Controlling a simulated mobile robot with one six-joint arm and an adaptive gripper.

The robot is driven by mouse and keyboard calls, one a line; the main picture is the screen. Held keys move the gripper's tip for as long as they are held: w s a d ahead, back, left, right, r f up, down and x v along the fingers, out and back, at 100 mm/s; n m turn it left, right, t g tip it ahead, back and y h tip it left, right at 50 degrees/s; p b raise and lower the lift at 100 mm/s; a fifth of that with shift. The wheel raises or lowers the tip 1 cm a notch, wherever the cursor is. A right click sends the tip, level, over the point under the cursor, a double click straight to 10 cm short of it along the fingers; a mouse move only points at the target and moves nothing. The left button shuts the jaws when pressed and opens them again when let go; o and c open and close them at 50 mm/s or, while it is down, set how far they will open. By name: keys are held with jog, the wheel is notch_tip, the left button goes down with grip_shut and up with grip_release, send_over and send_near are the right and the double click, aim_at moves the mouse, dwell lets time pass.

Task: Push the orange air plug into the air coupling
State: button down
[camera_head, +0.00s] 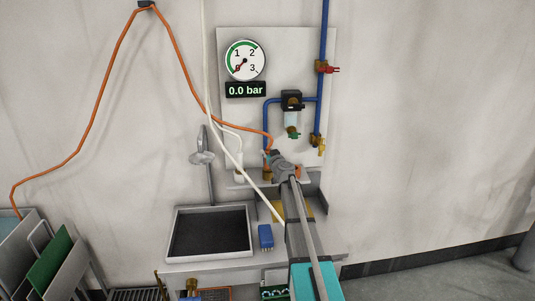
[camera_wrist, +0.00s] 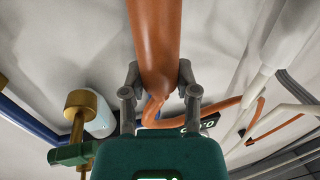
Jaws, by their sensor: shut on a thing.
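My gripper (camera_head: 274,158) is shut on the orange air plug and reaches up to the wall panel. In the wrist view, the plug (camera_wrist: 155,40) is a thick orange cylinder between the two grey fingers (camera_wrist: 159,82), with a thin orange hose curling behind it. In the head view the arm and gripper largely hide the plug. A blue pipe (camera_head: 266,110) comes down to just above the gripper. The air coupling cannot be clearly made out, so I cannot tell whether the plug touches it.
The round gauge (camera_head: 245,60) has a display (camera_head: 246,90) reading 0.0 bar. A regulator (camera_head: 291,110) and brass valve (camera_head: 318,145) stand right of the gripper. The orange hose (camera_head: 100,90) loops from a wall hook.

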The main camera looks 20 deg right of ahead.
jog(key=shift+f, duration=0.1)
jog(key=shift+c, duration=1.4)
grip_release()
jog(key=shift+s, duration=0.15)
jog(key=s, duration=1.1)
jog(key=shift+s+a, duration=0.3)
jog(key=shift+s, duration=0.05)
